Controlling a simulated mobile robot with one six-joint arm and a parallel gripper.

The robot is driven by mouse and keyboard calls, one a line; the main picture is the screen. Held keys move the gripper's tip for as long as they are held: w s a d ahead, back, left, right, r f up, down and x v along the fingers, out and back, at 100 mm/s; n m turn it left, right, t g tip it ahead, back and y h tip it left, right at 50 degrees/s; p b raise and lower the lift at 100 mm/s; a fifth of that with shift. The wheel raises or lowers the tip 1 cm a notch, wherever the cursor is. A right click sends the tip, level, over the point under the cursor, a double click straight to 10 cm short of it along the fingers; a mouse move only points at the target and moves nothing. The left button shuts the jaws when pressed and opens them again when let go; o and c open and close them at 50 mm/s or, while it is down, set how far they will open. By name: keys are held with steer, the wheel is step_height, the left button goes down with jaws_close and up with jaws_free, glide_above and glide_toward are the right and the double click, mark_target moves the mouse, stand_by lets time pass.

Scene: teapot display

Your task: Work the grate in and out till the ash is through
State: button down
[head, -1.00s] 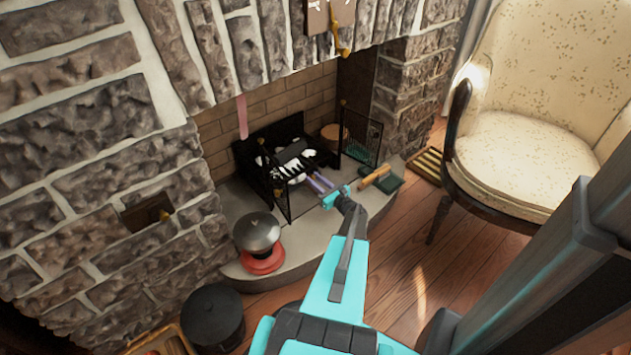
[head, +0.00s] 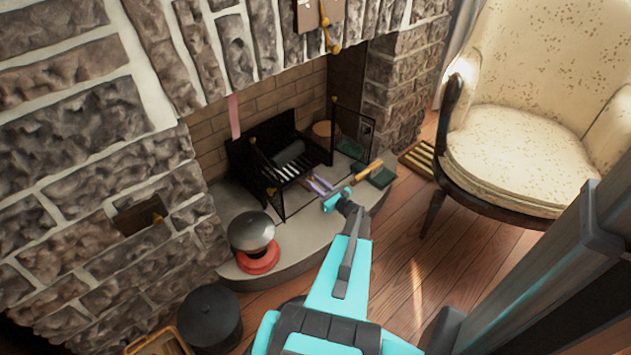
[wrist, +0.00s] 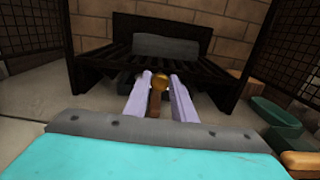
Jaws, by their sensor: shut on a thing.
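The black grate (head: 285,172) sits in the fireplace, its dark bars showing with pale gaps between them. In the wrist view the grate (wrist: 118,52) has a tall back, and a grey block (wrist: 166,46) stands against it; I cannot tell what it is. No white ash shows on the bars; the space beneath is dark.
Mesh screen panels (head: 353,128) stand open at both sides of the grate. A green box (head: 381,177) and a wooden-handled tool (head: 369,171) lie right of my gripper. A grey-domed, red-based object (head: 255,238) stands left on the hearth. An armchair (head: 520,130) is at right.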

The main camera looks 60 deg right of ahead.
steer(key=shift+s, duration=0.35)
steer(key=c, duration=1.5)
jaws_free()
steer(key=shift+w, duration=0.15)
steer(key=p+v, duration=0.3)
steer(key=v, duration=1.1)
steer(key=shift+w+a+f, duration=0.1)
